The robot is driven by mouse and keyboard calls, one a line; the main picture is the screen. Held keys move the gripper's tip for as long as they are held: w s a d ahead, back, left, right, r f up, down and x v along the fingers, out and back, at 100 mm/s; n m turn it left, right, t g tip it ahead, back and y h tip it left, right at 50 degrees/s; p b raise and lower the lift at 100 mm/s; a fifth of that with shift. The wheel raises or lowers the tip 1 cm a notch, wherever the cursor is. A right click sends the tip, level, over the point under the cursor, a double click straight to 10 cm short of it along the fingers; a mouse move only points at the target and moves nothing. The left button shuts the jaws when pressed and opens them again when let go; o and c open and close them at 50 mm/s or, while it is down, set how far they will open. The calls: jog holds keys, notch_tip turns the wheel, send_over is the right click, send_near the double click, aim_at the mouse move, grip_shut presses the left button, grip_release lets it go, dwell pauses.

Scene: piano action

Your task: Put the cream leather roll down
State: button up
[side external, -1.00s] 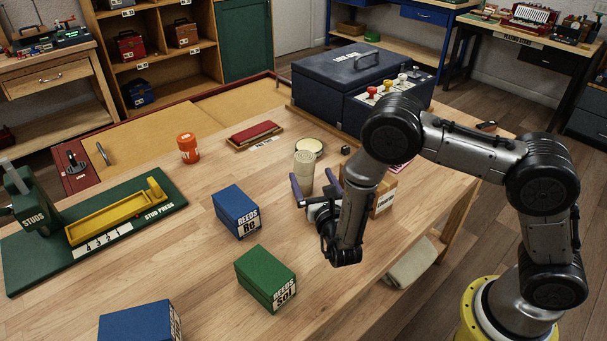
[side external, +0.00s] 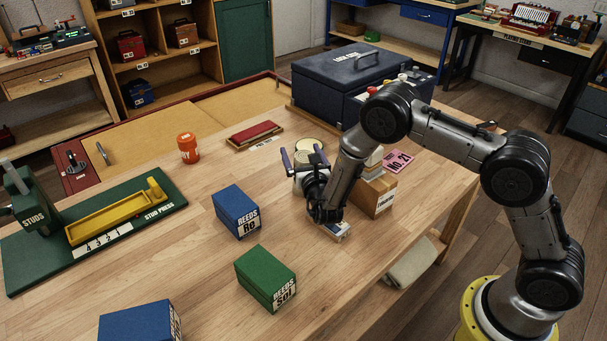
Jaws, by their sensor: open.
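My gripper (side external: 303,160) is open over the middle of the bench, its two dark fingers spread apart and pointing toward the back. I see nothing clearly held between them.
A small pale-and-blue box (side external: 338,231) lies below my wrist. Blue (side external: 236,211) and green (side external: 265,279) reed boxes stand in front to the left. A dark blue case (side external: 335,85) stands behind.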

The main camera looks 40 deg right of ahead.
grip_shut()
dwell(0.4)
jog(key=shift+r, duration=0.1)
